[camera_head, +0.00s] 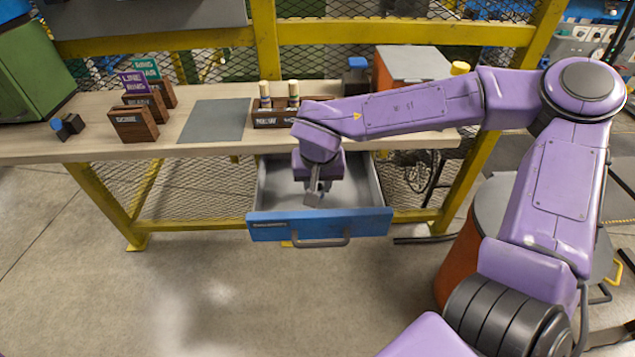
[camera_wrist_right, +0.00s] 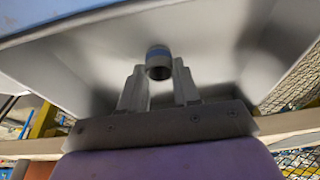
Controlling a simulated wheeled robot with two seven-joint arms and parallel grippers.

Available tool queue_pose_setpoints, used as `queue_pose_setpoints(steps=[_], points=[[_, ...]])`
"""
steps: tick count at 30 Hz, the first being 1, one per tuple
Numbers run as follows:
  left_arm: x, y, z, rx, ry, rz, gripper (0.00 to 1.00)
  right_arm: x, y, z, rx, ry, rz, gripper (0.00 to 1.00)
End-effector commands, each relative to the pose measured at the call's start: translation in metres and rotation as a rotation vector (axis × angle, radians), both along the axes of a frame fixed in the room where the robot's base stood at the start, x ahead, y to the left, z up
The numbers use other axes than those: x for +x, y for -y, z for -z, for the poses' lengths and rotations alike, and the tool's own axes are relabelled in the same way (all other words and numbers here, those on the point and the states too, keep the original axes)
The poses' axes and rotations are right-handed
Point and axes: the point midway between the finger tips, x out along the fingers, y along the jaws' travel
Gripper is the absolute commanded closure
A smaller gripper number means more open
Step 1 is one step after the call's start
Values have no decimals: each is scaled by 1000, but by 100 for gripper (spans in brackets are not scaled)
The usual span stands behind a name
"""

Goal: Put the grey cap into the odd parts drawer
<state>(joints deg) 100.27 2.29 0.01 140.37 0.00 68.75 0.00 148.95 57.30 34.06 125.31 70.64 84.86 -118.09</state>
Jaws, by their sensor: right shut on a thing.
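The drawer (camera_head: 320,225) under the bench is pulled open, with a blue front and a grey inside. It also shows in the right wrist view (camera_wrist_right: 215,40) as pale walls around the fingers. My right gripper (camera_head: 314,196) points down over the drawer's opening. In the right wrist view its fingers (camera_wrist_right: 159,72) are shut on the grey cap (camera_wrist_right: 159,63), a small round grey piece with a blue band, held at the fingertips. In the head view the cap is hard to make out behind the fingers. My left gripper is not in view.
The wooden bench top (camera_head: 205,92) lies above the drawer. The drawer handle (camera_head: 320,243) sticks out in front.

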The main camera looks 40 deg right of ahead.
Motion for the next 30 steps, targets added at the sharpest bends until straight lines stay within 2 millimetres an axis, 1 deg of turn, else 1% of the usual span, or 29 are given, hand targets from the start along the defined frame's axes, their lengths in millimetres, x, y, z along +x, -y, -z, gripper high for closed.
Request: queue_pose_setpoints(steps=[2,3,5,6,14,16,20,24,27,30], points=[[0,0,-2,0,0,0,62,0,0,2,-1,-2,-2,100],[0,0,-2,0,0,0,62,0,0,3,-1,-1,-2,65],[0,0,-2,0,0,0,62,0,0,3,-1,-1,-1,46],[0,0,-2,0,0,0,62,0,0,3,-1,-1,-1,43],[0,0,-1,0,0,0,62,0,0,2,0,0,0,43],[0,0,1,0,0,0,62,0,0,-3,0,1,2,43],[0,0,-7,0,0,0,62,-6,-4,-31,0,5,0,43],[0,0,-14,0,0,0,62,-15,-10,-68,-1,5,-1,43],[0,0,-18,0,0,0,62,-21,-13,-90,-2,4,1,43],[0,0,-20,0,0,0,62,-26,-16,-106,-1,2,0,43]])
